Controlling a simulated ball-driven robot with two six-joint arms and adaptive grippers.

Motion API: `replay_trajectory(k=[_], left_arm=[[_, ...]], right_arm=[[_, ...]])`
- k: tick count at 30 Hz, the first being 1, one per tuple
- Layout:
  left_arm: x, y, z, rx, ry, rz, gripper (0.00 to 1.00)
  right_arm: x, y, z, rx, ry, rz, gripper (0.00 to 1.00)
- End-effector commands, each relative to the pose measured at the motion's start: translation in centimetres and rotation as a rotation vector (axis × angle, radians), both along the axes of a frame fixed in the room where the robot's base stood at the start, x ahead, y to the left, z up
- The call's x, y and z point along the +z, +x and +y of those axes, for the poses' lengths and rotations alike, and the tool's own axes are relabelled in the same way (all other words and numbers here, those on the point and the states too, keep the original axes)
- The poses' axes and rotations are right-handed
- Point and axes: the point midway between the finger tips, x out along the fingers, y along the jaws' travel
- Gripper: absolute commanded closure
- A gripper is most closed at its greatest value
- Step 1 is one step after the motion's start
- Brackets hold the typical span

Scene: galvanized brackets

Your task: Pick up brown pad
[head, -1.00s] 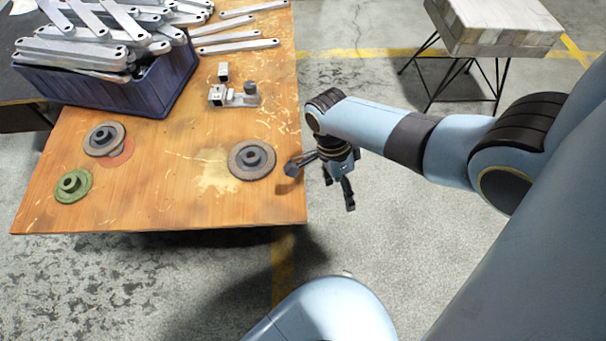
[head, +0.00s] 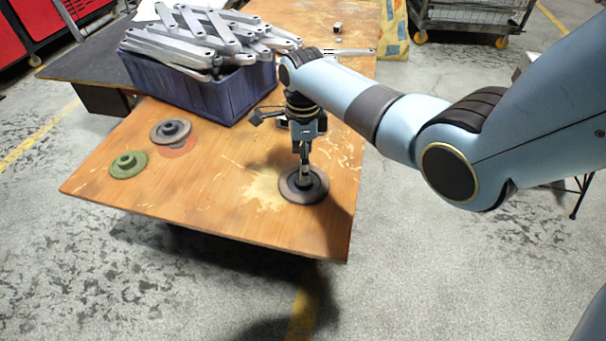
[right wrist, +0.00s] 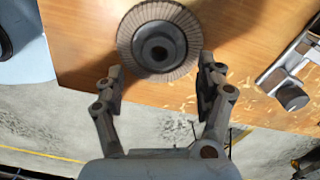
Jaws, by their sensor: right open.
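A round brown-grey pad (head: 314,192) with a dark raised hub lies flat on the wooden table near its front right corner. My right gripper (head: 304,176) points down over this pad and hides part of it in the head view. In the right wrist view the pad (right wrist: 130,48) shows its ribbed rim and round hub. My left gripper is not in view.
A similar grey-brown pad (head: 163,137) partly covers a flat reddish disc (head: 179,151) at left, near a green pad (head: 128,168). A blue crate (head: 205,96) of metal brackets stands behind. A metal fixture (right wrist: 290,92) shows in the right wrist view. The table's front middle is clear.

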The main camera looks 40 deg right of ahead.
Motion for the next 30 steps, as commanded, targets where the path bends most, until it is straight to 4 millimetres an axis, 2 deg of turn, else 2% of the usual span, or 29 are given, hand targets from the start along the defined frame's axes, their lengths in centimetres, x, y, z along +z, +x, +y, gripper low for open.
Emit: replay_trajectory(k=[9,12,19,30], left_arm=[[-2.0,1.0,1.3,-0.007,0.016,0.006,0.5],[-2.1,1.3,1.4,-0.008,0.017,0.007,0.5],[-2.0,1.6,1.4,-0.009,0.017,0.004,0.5],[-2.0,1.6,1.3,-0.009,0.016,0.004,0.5]], right_arm=[[-4.9,-0.4,0.0,0.0,0.0,0.004,0.28],[-5.5,-0.4,0.0,0.0,0.0,0.0,0.28],[-5.4,-0.3,0.0,0.001,0.0,-0.002,0.28],[-5.4,-0.3,0.0,0.0,0.0,-0.001,0.75]])
